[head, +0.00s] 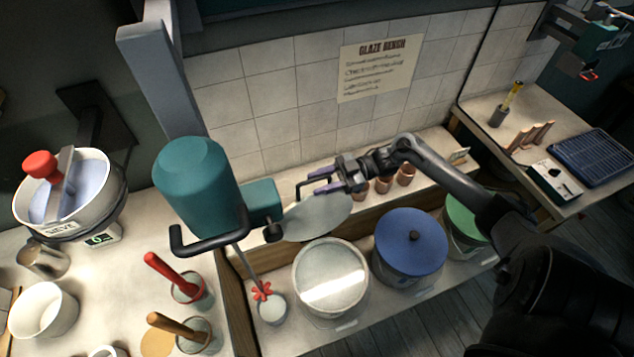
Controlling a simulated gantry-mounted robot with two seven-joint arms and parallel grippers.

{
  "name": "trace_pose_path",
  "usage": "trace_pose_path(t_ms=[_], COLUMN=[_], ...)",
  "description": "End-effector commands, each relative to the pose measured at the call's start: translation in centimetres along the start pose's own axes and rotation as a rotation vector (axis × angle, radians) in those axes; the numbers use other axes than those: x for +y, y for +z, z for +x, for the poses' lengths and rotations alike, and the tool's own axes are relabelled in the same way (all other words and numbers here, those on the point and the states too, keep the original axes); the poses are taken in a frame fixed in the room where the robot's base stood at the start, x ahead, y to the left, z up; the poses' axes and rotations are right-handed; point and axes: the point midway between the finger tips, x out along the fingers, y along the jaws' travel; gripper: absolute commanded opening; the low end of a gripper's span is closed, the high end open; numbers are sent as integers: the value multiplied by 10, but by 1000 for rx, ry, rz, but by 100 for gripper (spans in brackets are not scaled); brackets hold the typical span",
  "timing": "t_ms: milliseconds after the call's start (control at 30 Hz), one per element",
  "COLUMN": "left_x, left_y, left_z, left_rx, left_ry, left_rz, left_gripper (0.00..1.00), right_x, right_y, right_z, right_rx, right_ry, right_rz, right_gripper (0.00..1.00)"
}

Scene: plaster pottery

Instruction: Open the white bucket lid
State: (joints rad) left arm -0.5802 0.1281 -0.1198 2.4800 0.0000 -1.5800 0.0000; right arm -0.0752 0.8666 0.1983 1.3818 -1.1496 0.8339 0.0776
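The white bucket (328,291) stands on the low shelf with its top uncovered, and a pale, shiny surface shows inside its rim. A pale grey-white round lid (318,218) is off the bucket, behind and above it, in front of the back ledge. I cannot tell whether the lid rests on the ledge or hangs in the air. My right gripper (312,184) is just above the lid, its dark purple-padded fingers pointing left. Whether the fingers are closed on the lid is unclear. My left gripper is not in view.
A blue-lidded bucket (410,242) and a green-lidded bucket (468,219) stand to the right. A teal mixer (198,185) with a black handle hangs close on the left, its shaft reaching down to a small pot (272,309). Copper-coloured cups (384,184) line the back ledge.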

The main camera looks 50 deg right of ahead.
Motion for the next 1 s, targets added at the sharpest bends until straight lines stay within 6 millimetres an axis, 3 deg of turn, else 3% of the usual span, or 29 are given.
trace_pose_path(t_ms=[500, 700, 1000], left_x=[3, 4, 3], left_y=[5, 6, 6], left_z=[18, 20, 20], left_rx=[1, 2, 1], left_ry=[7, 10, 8], left_rz=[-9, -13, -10], left_gripper=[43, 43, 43], right_x=[0, 0, 1], right_y=[2, 0, 0], right_z=[-82, -94, -96], right_rx=[-5, -2, -1], right_ry=[0, 0, 1], right_rz=[1, -1, -2], right_gripper=[38, 38, 38])
